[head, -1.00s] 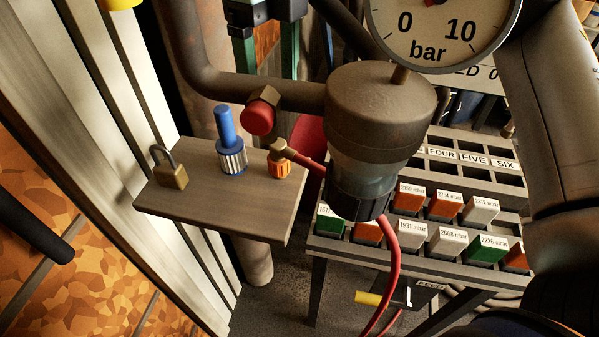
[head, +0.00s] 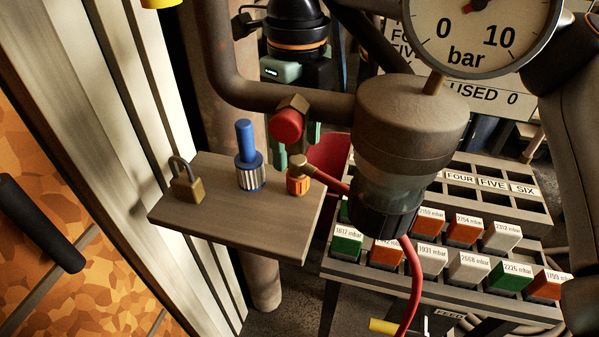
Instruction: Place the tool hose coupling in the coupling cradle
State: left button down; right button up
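On the wooden shelf (head: 235,225) stands an orange ribbed collar with a brass elbow (head: 300,178), joined to a red hose; it looks like the tool hose coupling. A blue fitting with a knurled metal ring (head: 249,165) stands upright left of it. I cannot pick out the coupling cradle for certain. A gripper with teal fingers (head: 294,142), apparently my right, points down behind the pipe and red-capped valve. Its fingers are apart and partly hidden; it seems empty, behind the shelf and not touching the coupling. My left gripper is not in view.
A brass padlock (head: 187,186) stands on the shelf's left. The pot (head: 408,120) with pressure gauge (head: 478,30) fills the middle. A rack of labelled blocks (head: 440,265) stands at right.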

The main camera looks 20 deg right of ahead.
aim_at(299, 160)
notch_tip(299, 160, down, 5)
jog(key=shift+d+r, duration=0.15)
grip_shut()
dwell(0.6)
